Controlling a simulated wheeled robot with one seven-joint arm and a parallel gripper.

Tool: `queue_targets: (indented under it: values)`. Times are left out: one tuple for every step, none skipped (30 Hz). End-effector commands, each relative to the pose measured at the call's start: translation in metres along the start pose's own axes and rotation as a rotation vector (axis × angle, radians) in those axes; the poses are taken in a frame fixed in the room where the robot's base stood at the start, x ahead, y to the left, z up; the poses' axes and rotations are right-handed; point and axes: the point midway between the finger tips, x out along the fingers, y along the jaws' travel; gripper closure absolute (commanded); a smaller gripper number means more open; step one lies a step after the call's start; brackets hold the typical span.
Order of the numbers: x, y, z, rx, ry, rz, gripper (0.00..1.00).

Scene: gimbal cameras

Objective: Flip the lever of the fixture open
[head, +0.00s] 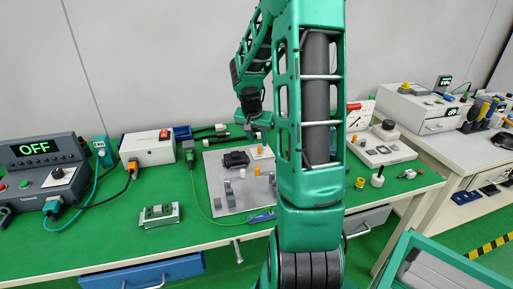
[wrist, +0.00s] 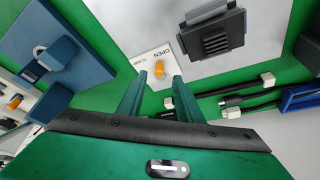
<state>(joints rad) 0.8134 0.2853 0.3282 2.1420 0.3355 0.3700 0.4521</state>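The fixture's orange lever (wrist: 159,68) sits on a white label plate (wrist: 147,62) marked OPEN and CLAMP in the wrist view. It also shows small in the head view (head: 260,149). A black ribbed block (wrist: 215,40) stands beside it on the grey plate. In the head view the black block (head: 236,159) is on the grey base plate (head: 215,170). My gripper (wrist: 159,76) has its two green fingers apart, with the lever seen in the gap between their tips. I cannot tell the remaining distance, and no contact is visible.
Black cables with white plugs (wrist: 267,80) lie on the green mat at right in the wrist view. A blue block (wrist: 57,52) is at left. In the head view a white box with a red switch (head: 148,148) and a small board holder (head: 159,214) stand left of the plate.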

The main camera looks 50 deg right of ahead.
Motion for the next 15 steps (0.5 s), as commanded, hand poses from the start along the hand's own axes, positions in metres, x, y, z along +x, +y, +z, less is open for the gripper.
queue_targets:
  values:
    - [0.009, 0.0, 0.001, 0.0, -0.004, 0.001, 0.68]
    - [0.014, 0.0, 0.001, 0.0, -0.004, 0.001, 0.68]
    - [0.02, 0.0, 0.001, 0.0, -0.003, 0.0, 0.68]
    - [0.024, 0.0, 0.001, 0.0, -0.003, 0.0, 0.68]
    - [0.027, 0.0, 0.001, 0.0, -0.003, 0.0, 0.68]
    - [0.032, 0.0, 0.001, 0.0, -0.002, 0.0, 0.68]
    - [0.034, 0.0, 0.0, 0.0, -0.002, 0.0, 0.68]
    - [0.037, 0.0, 0.0, 0.0, -0.002, 0.0, 0.68]
    - [0.04, 0.0, 0.0, 0.0, -0.002, 0.001, 0.68]
    - [0.042, 0.0, 0.001, 0.0, -0.002, 0.001, 0.68]
    - [0.043, 0.001, 0.0, 0.0, -0.001, 0.001, 0.68]
    - [0.045, 0.001, 0.0, 0.0, -0.001, 0.001, 0.68]
    - [0.045, 0.001, 0.0, 0.0, 0.0, 0.0, 0.68]
    - [0.046, 0.001, 0.0, 0.0, 0.0, 0.0, 0.68]
    - [0.046, 0.0, 0.0, 0.0, 0.001, 0.0, 0.68]
